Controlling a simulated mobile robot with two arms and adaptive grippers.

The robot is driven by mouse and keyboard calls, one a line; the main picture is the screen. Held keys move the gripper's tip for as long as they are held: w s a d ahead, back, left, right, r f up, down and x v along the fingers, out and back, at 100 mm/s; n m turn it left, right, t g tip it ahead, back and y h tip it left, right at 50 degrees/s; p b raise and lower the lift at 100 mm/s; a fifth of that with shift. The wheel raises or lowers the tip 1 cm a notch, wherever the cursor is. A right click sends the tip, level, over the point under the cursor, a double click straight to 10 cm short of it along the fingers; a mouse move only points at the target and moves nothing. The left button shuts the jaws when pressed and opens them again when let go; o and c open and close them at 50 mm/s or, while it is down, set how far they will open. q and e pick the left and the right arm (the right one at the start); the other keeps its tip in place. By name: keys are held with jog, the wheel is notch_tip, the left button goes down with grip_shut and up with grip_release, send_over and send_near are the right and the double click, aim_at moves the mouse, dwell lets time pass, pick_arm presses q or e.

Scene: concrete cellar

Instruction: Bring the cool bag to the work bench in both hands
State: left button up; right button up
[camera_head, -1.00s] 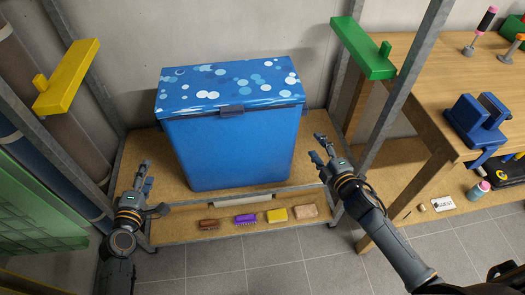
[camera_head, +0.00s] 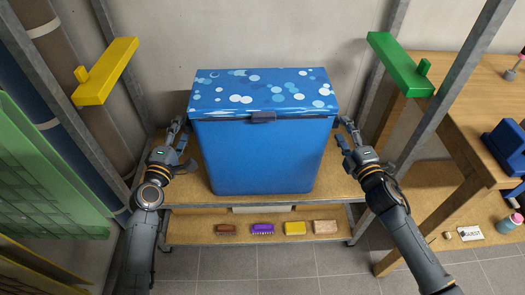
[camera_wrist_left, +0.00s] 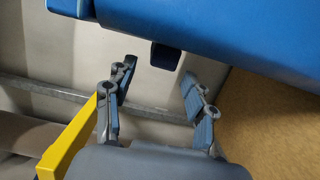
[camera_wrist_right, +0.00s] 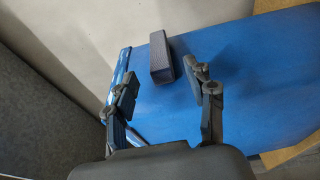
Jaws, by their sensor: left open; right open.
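The cool bag (camera_head: 260,155) is a tall blue box with a bubble-patterned lid and a dark front clasp. It stands upright on a wooden shelf of a metal rack. My left gripper (camera_head: 178,135) is open at its left side; the left wrist view shows a dark side lug (camera_wrist_left: 165,56) just beyond the open fingers (camera_wrist_left: 155,85). My right gripper (camera_head: 350,135) is open at its right side; the right wrist view shows a dark side handle (camera_wrist_right: 175,58) by the fingers (camera_wrist_right: 160,85). I cannot tell whether either touches. The work bench (camera_head: 455,110) is at the right.
A yellow bracket (camera_head: 105,72) and a green bracket (camera_head: 402,66) sit on the rack posts either side. Several brushes and sponges, one purple (camera_head: 262,229), lie on the lower shelf. A blue device (camera_head: 507,145) stands on the bench. Grey tiled floor is open in front.

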pick_arm(q)
jog(key=w, duration=0.5)
jog(key=w+d, duration=0.1)
jog(key=w, duration=0.1)
jog(key=shift+w, duration=0.25)
pick_arm(e)
jog(key=x, duration=0.7)
jog(key=shift+w+a, duration=0.15)
jog(key=shift+w, duration=0.1)
pick_arm(q)
jog(key=shift+d, duration=0.1)
grip_shut()
pick_arm(e)
grip_shut()
pick_arm(q)
jog(key=shift+r, duration=0.25)
pick_arm(e)
jog(key=shift+w+r, duration=0.1)
jog(key=shift+r, duration=0.15)
